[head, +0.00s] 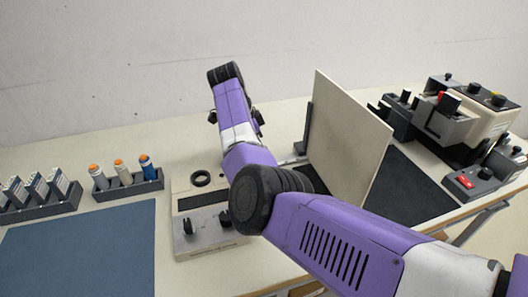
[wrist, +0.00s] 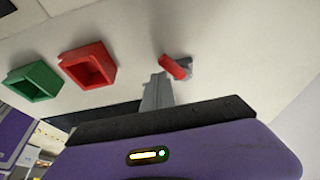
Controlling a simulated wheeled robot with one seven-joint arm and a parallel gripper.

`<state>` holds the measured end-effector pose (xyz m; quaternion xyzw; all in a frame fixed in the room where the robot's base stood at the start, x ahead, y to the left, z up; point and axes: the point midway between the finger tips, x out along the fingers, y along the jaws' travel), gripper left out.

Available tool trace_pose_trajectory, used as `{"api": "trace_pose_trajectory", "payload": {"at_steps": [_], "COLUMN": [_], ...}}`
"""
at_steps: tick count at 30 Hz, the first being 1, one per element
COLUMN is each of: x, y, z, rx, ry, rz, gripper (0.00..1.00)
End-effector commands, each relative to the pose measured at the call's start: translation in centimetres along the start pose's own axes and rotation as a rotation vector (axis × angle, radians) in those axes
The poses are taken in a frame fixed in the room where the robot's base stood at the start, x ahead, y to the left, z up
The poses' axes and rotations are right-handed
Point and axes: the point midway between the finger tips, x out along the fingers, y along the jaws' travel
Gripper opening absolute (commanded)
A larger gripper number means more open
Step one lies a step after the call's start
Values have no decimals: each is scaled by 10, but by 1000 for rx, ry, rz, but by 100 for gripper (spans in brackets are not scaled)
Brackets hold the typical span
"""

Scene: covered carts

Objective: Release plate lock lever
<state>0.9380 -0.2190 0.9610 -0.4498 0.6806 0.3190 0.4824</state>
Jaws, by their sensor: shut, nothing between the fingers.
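A small red lever (wrist: 174,67) on a grey mount (wrist: 187,66) shows in the wrist view, on a pale surface. I take it for the plate lock lever, though no label shows. My gripper (wrist: 158,80) is shut and empty, its grey fingertips just below and left of the lever in the picture. Whether they touch it I cannot tell. In the head view I cannot make out the lever or my fingertips. A cream plate (head: 347,140) stands upright and tilted on the table there; whether it belongs to the lever is unclear.
Red (wrist: 91,66) and green (wrist: 34,82) open boxes lie left of the lever in the wrist view. In the head view, a cream fixture (head: 205,248) with black knobs stands near my arm. Racks stand left and machines (head: 490,118) right. A blue mat (head: 80,250) is clear.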

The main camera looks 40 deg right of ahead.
Motion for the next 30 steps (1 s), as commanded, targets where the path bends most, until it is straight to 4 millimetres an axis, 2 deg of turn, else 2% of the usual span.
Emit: {"api": "trace_pose_trajectory", "payload": {"at_steps": [8, 21, 30], "x": [0, 5, 5], "y": [0, -5, -6], "z": [1, -13, -14], "rx": [0, 1, 1], "ry": [-1, 0, -1], "rz": [0, 0, 0], "gripper": [0, 0, 0]}}
